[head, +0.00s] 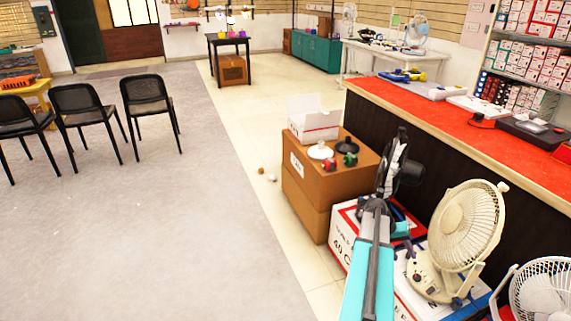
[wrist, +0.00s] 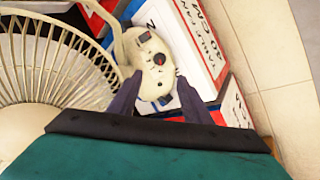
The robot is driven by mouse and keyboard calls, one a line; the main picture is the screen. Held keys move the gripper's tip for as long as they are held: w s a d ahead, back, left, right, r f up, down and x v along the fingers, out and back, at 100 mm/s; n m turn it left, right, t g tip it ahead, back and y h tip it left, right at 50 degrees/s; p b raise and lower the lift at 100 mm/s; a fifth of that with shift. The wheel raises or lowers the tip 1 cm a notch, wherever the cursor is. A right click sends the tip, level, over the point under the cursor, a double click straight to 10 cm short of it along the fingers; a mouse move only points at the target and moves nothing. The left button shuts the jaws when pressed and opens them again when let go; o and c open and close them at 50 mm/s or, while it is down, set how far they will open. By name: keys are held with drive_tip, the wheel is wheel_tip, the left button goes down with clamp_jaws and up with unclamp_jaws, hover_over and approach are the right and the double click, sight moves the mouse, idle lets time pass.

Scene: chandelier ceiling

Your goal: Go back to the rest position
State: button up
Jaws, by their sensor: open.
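My gripper (wrist: 159,80) is open, its two dark fingers spread apart in the wrist view. The cream fan's control base (wrist: 150,55), with a dark knob and a red spot, shows beyond and between the fingertips. I cannot tell whether the fingers touch it. In the head view my teal arm reaches forward at the lower right, beside the cream desk fan (head: 468,225). The fan stands upright on boxes.
A red-topped counter (head: 440,100) runs along the right. A brown carton (head: 305,180) bears a white box and small items. A white fan (head: 540,290) is at the lower right corner. Black chairs (head: 148,92) stand at the left. The grey floor (head: 180,230) is largely clear.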

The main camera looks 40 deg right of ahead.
drive_tip(key=w+a+f+n+p, duration=0.2)
drive_tip(key=w+a+f, duration=0.1)
drive_tip(key=w+a, duration=0.55)
drive_tip(key=w+a+f+n+p, duration=0.35)
drive_tip(key=w+a, duration=0.25)
drive_tip(key=a, duration=0.6)
drive_tip(key=a+f+n+y+p, duration=0.1)
drive_tip(key=a+f+n+p, duration=0.3)
drive_tip(key=a, duration=1.4)
drive_tip(key=s+a+f+n+y, duration=0.1)
drive_tip(key=s+a+f+y, duration=0.1)
drive_tip(key=s+a, duration=0.6)
drive_tip(key=s+a+f+n+y+p, duration=0.1)
drive_tip(key=s+a, duration=0.7)
drive_tip(key=a, duration=0.8)
drive_tip(key=shift+s+f+g+y, duration=0.25)
drive_tip(key=shift+f+g+y, duration=0.15)
drive_tip(key=shift+f+y, duration=0.1)
drive_tip(key=shift+a, duration=0.1)
